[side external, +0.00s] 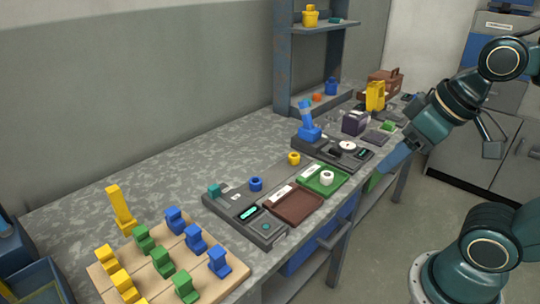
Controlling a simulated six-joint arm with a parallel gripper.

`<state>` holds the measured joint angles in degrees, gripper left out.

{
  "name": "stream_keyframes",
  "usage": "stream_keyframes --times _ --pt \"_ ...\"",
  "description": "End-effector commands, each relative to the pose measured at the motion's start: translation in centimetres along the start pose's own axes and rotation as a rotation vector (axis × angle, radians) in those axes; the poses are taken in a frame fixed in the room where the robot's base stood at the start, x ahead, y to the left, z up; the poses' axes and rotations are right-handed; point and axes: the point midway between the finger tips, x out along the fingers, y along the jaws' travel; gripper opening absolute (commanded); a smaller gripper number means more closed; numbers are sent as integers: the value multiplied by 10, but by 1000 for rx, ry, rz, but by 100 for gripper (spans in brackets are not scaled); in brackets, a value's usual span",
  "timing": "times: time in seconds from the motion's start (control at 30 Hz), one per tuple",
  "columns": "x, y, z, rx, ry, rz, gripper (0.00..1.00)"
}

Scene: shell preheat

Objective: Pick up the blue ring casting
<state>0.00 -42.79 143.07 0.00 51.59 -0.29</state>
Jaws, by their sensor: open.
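The blue ring casting (256,184) stands on the bench by the back edge of a dark grey device, with its round hole facing up. Nothing is touching it from above. My gripper (415,140) is at the right, near the bench's front edge, well away from the blue ring. It is open, and I see nothing held in it. Its fingertips are small and hard to make out.
A yellow ring (294,158) stands behind the trays. A white ring (327,177) is on the green tray (311,190), beside an empty brown tray (296,206). A wooden board (232,267) with coloured blocks is at front left. The bench's back left is clear.

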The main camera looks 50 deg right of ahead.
Motion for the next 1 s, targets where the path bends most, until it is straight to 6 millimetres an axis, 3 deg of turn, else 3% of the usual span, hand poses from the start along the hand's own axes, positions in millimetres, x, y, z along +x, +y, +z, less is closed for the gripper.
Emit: stream_keyframes --times 0.27,0.67,1.0 --pt "0 1 -23 -96 -27 1 62" --pt "14 6 -101 -435 -114 -18 62" --pt "50 13 -166 -738 -185 -62 62"
